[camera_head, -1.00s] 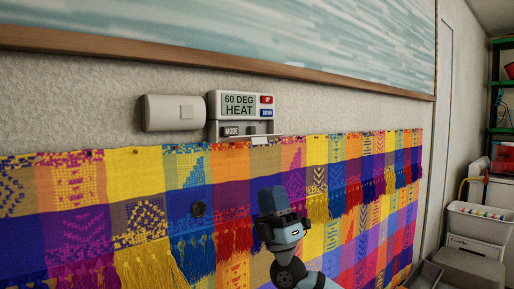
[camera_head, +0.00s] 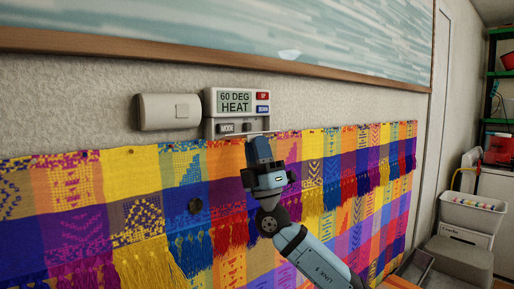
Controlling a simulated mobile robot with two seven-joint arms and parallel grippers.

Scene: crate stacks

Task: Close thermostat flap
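The white thermostat (camera_head: 210,107) is on the wall, its screen reading "60 DEG HEAT". The MODE button and other small buttons on its lower panel are uncovered, so the flap is open. A thin pale strip, seemingly the flap (camera_head: 262,133), shows along its bottom edge, partly hidden behind my fingers. My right gripper (camera_head: 258,150) points up just below the thermostat's lower right corner. Its dark blue fingers look closed together, with nothing seen between them. I cannot tell whether the fingertips touch the flap. My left gripper is out of view.
A beige box (camera_head: 156,112) is mounted left of the thermostat. A colourful fringed cloth (camera_head: 120,175) hangs on the wall below. A wood-framed picture (camera_head: 250,66) hangs above. White bins (camera_head: 472,216) and shelves stand at the far right.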

